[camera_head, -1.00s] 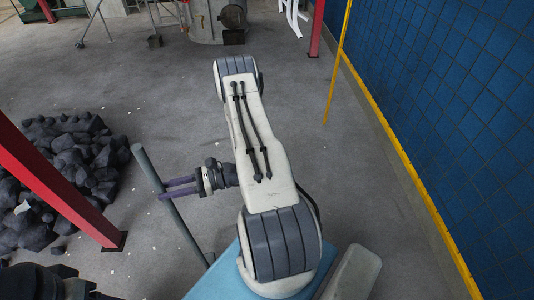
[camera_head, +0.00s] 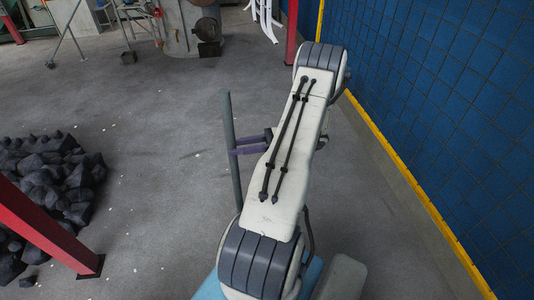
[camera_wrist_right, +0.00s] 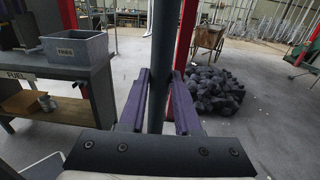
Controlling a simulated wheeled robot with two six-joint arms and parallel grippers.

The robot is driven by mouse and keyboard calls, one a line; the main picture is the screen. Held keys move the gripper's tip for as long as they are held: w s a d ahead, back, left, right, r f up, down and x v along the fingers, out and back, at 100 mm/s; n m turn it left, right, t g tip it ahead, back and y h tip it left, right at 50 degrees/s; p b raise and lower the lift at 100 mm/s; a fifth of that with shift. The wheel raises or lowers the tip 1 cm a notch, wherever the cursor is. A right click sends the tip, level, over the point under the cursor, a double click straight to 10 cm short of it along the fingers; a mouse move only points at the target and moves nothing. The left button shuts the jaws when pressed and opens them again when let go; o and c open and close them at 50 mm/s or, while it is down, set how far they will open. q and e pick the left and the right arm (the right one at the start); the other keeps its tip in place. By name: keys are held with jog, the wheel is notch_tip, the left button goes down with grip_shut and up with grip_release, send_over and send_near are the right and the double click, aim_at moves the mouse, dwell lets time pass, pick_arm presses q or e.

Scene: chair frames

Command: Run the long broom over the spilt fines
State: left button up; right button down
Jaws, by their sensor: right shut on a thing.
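My right gripper (camera_head: 240,147), with purple fingers, is shut on a grey-green pole, which looks like the long broom's handle (camera_head: 231,120). The handle stands nearly upright in the head view, and its lower end goes out of sight behind my arm. In the right wrist view the handle (camera_wrist_right: 164,50) passes between the two fingers (camera_wrist_right: 158,100). No broom head shows. Small pale flecks (camera_head: 138,172) lie scattered on the grey floor near a heap of dark lumps (camera_head: 50,180); I cannot tell whether they are the fines. My left gripper is not in view.
A red post (camera_head: 45,228) stands beside the heap. A blue tiled wall (camera_head: 440,100) with a yellow edge strip runs along the right. Machinery (camera_head: 185,25) stands at the back. In the wrist view, a bench with a grey bin (camera_wrist_right: 75,48) is at left. The mid-floor is open.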

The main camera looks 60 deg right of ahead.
jog(key=s+d+f+b, duration=0.3)
jog(key=s+d+b, duration=0.1)
jog(key=s, duration=0.2)
jog(key=shift+s, duration=0.4)
jog(key=shift+f, duration=0.1)
jog(key=shift+f, duration=0.1)
dwell(0.4)
